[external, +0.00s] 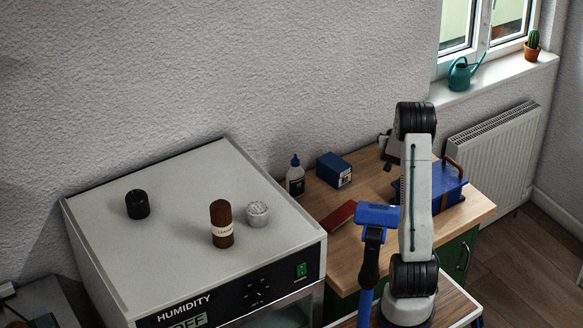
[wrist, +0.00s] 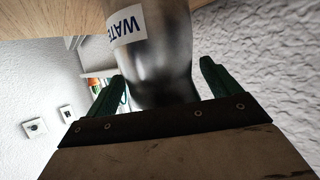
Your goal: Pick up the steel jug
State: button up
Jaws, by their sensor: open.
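My gripper (wrist: 162,72) is open, with one green finger on each side of the jug. Gaps show between the fingers and the jug, so I see no grip on it. In the external view my raised arm hides most of the gripper, and I cannot make out the jug there.
The wooden bench (external: 345,262) holds a blue toolbox (external: 449,190), a blue box (external: 334,170), a dark red flat item (external: 338,215) and a glue bottle (external: 295,178). A grey humidity cabinet (external: 165,235) stands at left. A radiator (external: 497,155) is at right.

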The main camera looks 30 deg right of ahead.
jog(key=shift+w+d+f, duration=0.15)
jog(key=shift+w, duration=0.05)
jog(key=c, duration=1.3)
jog(key=shift+o, duration=0.2)
jog(key=shift+r, duration=0.2)
